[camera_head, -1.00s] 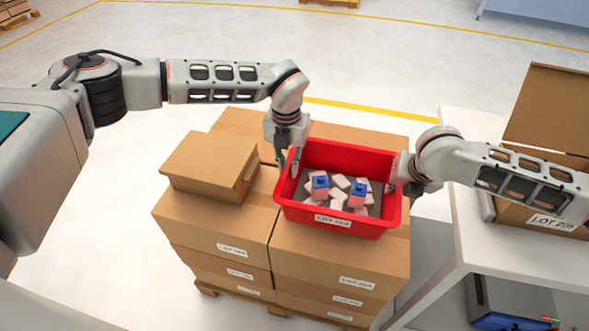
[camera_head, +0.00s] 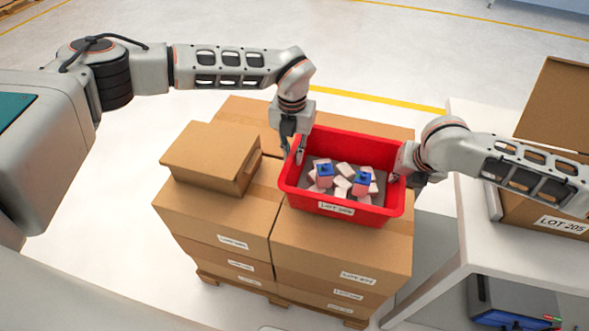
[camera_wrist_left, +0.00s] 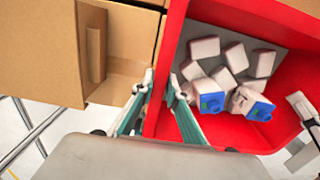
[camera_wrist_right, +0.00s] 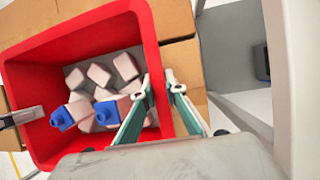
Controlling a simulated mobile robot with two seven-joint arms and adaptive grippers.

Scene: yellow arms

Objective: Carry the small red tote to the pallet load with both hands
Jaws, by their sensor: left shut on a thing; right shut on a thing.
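The small red tote (camera_head: 345,208) is over the right part of the pallet load (camera_head: 340,245); I cannot tell whether its bottom touches the boxes. It holds several pale blocks and two pink bottles with blue caps (camera_head: 325,176). My left gripper (camera_head: 294,155) is shut on the tote's left wall, with one finger inside and one outside in the left wrist view (camera_wrist_left: 160,90). My right gripper (camera_head: 396,174) is shut on the opposite wall, which shows between its fingers in the right wrist view (camera_wrist_right: 158,88).
A closed cardboard box (camera_head: 208,158) lies on the load's left part, beside the tote. A white table (camera_head: 478,235) with an open carton (camera_head: 540,214) stands at the right. A blue-grey device (camera_head: 515,295) sits below the tabletop. Clear floor lies left of the load.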

